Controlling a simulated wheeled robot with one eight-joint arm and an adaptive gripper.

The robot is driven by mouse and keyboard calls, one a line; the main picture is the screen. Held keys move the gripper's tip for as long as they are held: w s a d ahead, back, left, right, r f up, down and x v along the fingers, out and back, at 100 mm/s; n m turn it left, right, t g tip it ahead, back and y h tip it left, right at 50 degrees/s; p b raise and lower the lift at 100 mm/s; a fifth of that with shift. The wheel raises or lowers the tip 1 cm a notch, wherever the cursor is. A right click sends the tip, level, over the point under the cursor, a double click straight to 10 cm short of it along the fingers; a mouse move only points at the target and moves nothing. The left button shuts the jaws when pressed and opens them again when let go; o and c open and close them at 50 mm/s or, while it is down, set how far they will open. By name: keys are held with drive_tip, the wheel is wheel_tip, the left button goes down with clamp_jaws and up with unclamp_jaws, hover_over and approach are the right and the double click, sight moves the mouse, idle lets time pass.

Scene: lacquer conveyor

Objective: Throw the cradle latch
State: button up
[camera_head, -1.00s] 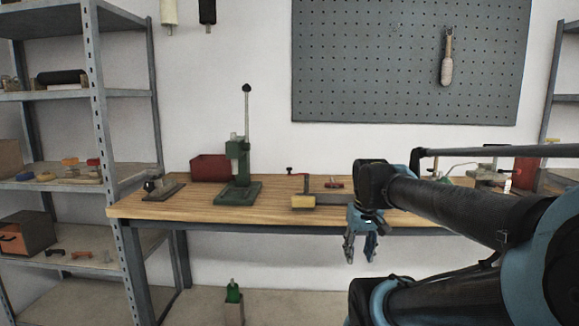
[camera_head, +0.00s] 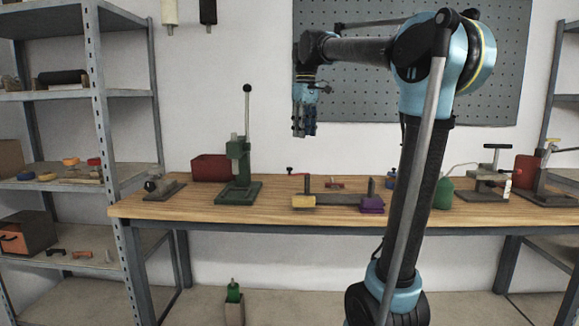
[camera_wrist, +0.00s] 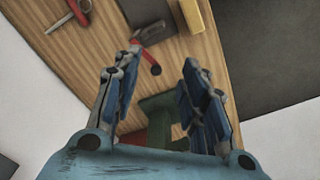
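On the bench, a dark bar fixture, which looks like the cradle (camera_head: 338,199), has a yellow block (camera_head: 303,201) at its left end, a purple block (camera_head: 372,205) at its right end and dark uprights. The yellow block also shows at the top of the wrist view (camera_wrist: 197,14). My gripper (camera_head: 304,134) points down, high above this area and apart from everything. In the wrist view my gripper (camera_wrist: 161,60) has its fingers spread and empty.
A green press (camera_head: 237,172) with a tall upright lever stands left of my gripper, with a red bin (camera_head: 210,168) behind it. A small clamp (camera_head: 160,187) sits at the bench's left end. Other clamps (camera_head: 487,184) stand right of my arm. A pegboard (camera_head: 350,90) hangs behind.

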drive_tip(key=w+a+r+n, duration=0.2)
drive_tip(key=w+a+r, duration=0.2)
drive_tip(key=a, duration=0.1)
wheel_tip(320, 180, down, 17)
drive_tip(key=shift+w+a+f, duration=0.1)
drive_tip(key=shift+f, duration=0.05)
idle(0.5)
clamp_jaws()
